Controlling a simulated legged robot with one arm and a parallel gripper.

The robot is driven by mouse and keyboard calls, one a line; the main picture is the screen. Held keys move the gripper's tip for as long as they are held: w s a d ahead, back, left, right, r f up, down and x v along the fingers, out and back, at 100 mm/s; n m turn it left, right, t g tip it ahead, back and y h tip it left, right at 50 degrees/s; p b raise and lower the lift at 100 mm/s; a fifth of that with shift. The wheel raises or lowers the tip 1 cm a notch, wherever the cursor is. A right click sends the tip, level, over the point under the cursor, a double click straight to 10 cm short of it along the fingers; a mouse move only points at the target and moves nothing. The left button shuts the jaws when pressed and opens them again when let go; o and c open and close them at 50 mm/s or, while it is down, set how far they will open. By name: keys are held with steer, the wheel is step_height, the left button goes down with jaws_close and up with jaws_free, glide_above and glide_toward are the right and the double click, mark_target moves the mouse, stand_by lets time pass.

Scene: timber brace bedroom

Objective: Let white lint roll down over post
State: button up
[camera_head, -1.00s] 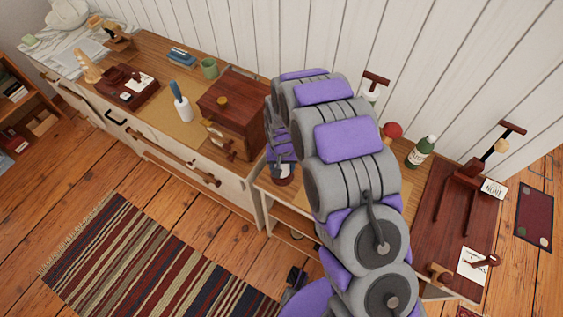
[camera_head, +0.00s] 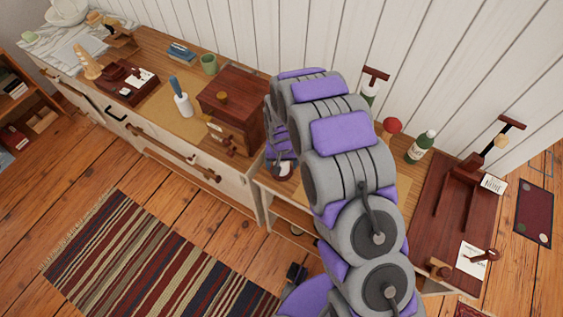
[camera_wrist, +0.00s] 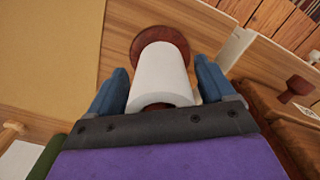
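The white lint roll (camera_wrist: 159,75) is between my gripper's two blue fingers in the wrist view. Beyond the roll's far end is a round dark red base (camera_wrist: 165,38), resting on the wooden top. In the head view my gripper (camera_head: 279,146) is mostly behind my arm, near the dark red base (camera_head: 285,171).
A wooden box (camera_head: 230,108) stands close left of my gripper. A white roller with a blue handle (camera_head: 183,104) is further left. A green bottle (camera_head: 420,148) and a red-topped item (camera_head: 391,126) stand right of my arm. The white wall is behind.

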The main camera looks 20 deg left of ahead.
steer(key=shift+o, duration=0.2)
steer(key=shift+s+d+f, duration=0.25)
step_height(320, 180, up, 18)
steer(key=p, duration=0.1)
steer(key=shift+w+a+f+p, duration=0.15)
steer(key=shift+w+a+p, duration=0.2)
steer(key=shift+p, duration=0.05)
stand_by(0.4)
steer(key=s+d+r+m, duration=0.15)
steer(key=d+r, duration=0.25)
steer(key=d, duration=0.4)
steer(key=s+d+r+b, duration=0.1)
steer(key=s+d+r, duration=0.25)
steer(key=d, duration=0.35)
steer(key=s+d+r+m, duration=0.1)
steer(key=d+r, duration=0.4)
steer(key=d, duration=0.3)
steer(key=s+d+r+m+g, duration=0.1)
steer(key=s+d, duration=0.5)
steer(key=s, duration=0.3)
steer(key=s+d+r+m+b, duration=0.1)
steer(key=s+d+m, duration=0.1)
steer(key=s+d, duration=0.4)
steer(key=s, duration=0.4)
steer(key=shift+d+r+g+b, duration=0.2)
steer(key=shift+d+g+b, duration=0.1)
steer(key=shift+g, duration=0.1)
